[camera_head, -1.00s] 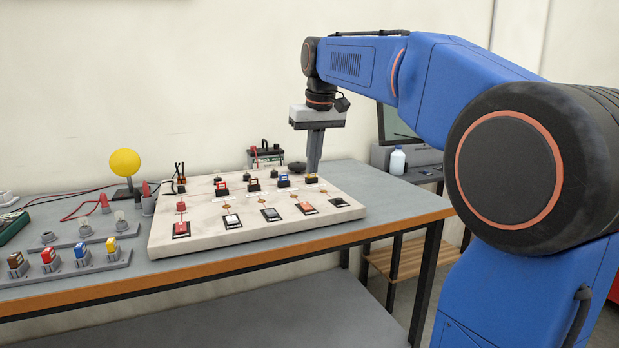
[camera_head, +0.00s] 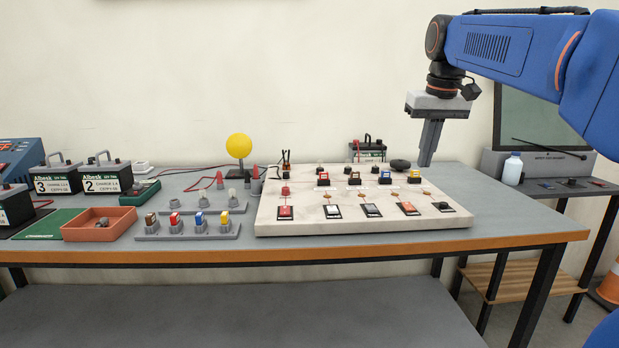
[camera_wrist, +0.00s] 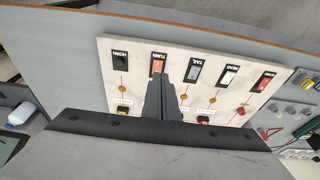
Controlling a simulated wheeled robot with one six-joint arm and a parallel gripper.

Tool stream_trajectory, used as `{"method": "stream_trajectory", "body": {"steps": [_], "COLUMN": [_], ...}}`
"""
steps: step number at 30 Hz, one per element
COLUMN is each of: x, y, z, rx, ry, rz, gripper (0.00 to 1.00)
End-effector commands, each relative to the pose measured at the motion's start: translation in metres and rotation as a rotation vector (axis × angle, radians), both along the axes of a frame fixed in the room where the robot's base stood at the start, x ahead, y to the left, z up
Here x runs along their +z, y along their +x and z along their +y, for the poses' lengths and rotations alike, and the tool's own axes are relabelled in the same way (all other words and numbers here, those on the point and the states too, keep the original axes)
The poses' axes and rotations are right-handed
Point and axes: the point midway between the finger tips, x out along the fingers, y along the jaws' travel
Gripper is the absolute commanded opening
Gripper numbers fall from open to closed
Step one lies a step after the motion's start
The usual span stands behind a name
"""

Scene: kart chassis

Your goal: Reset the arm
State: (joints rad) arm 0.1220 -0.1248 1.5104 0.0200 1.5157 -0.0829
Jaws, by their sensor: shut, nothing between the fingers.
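My gripper (camera_head: 430,143) is at the upper right in the head view, pointing down above the back right part of the white switch board (camera_head: 297,222). Its fingers are together and empty. In the wrist view the shut fingers (camera_wrist: 163,85) reach over the board (camera_wrist: 135,100), which carries labelled switches such as HORN, TURN, TAIL and HEAD. The fingers hide part of the board there. I cannot tell the exact gap between the fingertips and the board.
The board lies on a grey table (camera_head: 520,215). A bottle (camera_head: 513,169) stands at the right. A monitor (camera_head: 545,120) is behind my arm.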

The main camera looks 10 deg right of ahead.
Motion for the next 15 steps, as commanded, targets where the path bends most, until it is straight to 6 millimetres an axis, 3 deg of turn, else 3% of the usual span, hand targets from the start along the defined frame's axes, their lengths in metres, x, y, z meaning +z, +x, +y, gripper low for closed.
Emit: {"method": "stream_trajectory", "body": {"steps": [5,15], "x": [-0.026,-0.11], "y": [-0.04,-0.132], "z": [0.012,0.035], "rx": [0.006,0.018], "ry": [-0.002,-0.006], "rz": [-0.023,-0.079], "gripper": [0.0,0.0]}}
